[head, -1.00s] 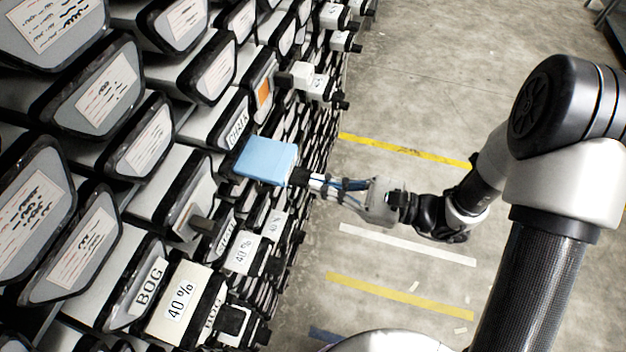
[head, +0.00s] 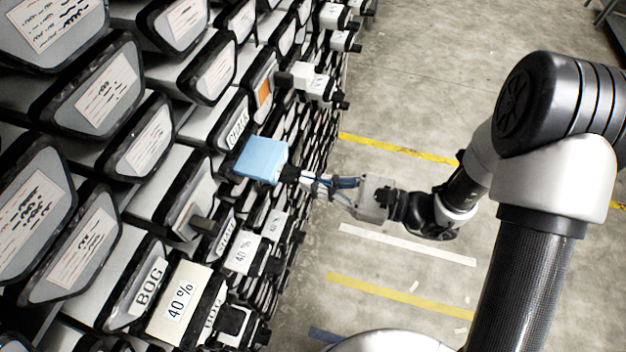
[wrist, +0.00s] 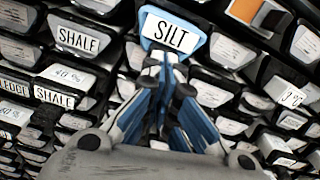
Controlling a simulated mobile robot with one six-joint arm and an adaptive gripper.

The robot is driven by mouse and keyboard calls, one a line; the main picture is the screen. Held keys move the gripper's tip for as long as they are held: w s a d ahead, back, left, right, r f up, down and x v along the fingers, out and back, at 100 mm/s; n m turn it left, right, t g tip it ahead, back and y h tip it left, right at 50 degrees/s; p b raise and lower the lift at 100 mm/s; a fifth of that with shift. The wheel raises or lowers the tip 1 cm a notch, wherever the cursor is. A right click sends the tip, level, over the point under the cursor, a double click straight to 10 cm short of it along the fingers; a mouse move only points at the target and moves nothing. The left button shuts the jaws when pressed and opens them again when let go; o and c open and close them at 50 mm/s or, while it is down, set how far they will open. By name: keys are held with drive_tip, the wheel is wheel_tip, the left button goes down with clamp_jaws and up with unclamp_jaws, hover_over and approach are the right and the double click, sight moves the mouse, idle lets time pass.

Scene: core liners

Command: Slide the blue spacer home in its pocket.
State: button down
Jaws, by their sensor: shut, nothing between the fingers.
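The blue spacer (head: 260,160) juts out of the rack among the liners in the head view. In the wrist view the closed fingertips (wrist: 164,65) lie just below the SILT label. They look in contact with the front or very close to it. The pocket's inside is hidden by the spacer and the rows around it.
Tight rows of labelled grey liners surround the spacer. A liner marked 40 % (head: 180,298) and one marked BOG (head: 147,284) stand below it. Other white blocks (head: 310,78) stick out further up. Open concrete floor (head: 420,110) with painted stripes lies to the right.

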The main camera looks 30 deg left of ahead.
drive_tip(key=v, duration=1.5)
drive_tip(key=shift+s, duration=0.1)
drive_tip(key=s+d+r+n+h+b, duration=0.3)
drive_tip(key=s+d+r+n+h, duration=0.15)
drive_tip(key=s+n+h, duration=0.4)
drive_tip(key=d+r+n+t+h+b, duration=0.1)
drive_tip(key=d+n+t+h, duration=0.1)
drive_tip(key=d+t+h, duration=0.2)
drive_tip(key=s+d+r+n+t+h+b, duration=0.1)
drive_tip(key=d+t+h, duration=0.4)
drive_tip(key=d, duration=0.5)
drive_tip(key=shift+r+n, duration=0.7)
drive_tip(key=shift+n, duration=0.25)
